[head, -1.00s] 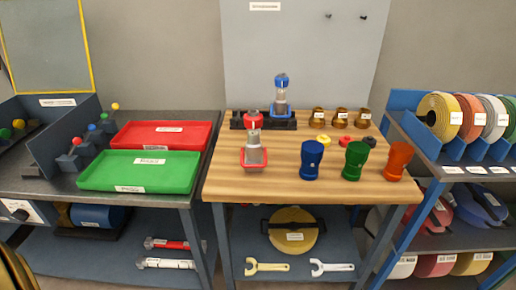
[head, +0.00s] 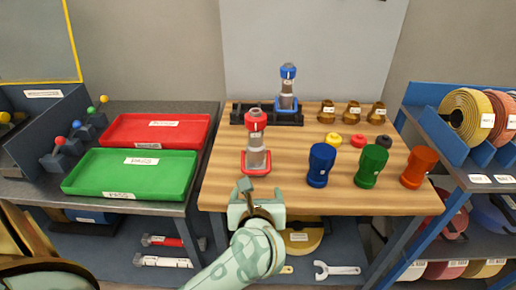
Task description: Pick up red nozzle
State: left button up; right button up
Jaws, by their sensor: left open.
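I cannot tell for sure which piece is the red nozzle. An orange-red flared piece (head: 419,167) stands upright at the right end of the wooden bench (head: 225,190). A small red round piece (head: 358,141) lies behind the flared pieces. A bottle-like unit with a red top (head: 256,143) stands in a red base at the bench's left-middle. My left gripper (head: 257,200) is open and empty at the bench's front edge, just in front of that red-topped unit and apart from the red pieces. My right gripper is out of view.
Blue (head: 321,165) and green (head: 371,166) flared pieces stand left of the orange-red one. Several brass pieces (head: 352,111) and a blue-topped unit (head: 287,88) stand behind. Green (head: 130,175) and red (head: 155,130) trays are left; a blue shelf (head: 440,135) is right.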

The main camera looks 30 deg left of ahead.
pick_arm(q)
jog(key=b, duration=0.3)
send_near(256, 167)
jog(key=w+a+f, duration=0.2)
jog(key=w+f, duration=0.1)
jog(key=shift+w+a+f, duration=0.15)
jog(key=shift+w+f, duration=0.1)
jog(key=shift+w, duration=0.05)
jog(key=b+x, duration=0.1)
jog(key=x, duration=0.3)
jog(key=shift+w+a+f, duration=0.15)
jog(key=shift+w+a, duration=0.05)
jog(key=shift+w+a+f, duration=0.1)
jog(key=shift+w+a, duration=0.15)
jog(key=shift+w, duration=0.15)
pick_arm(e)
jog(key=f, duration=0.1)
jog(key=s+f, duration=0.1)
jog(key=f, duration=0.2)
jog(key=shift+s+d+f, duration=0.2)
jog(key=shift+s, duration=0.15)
pick_arm(q)
jog(key=c, duration=1.5)
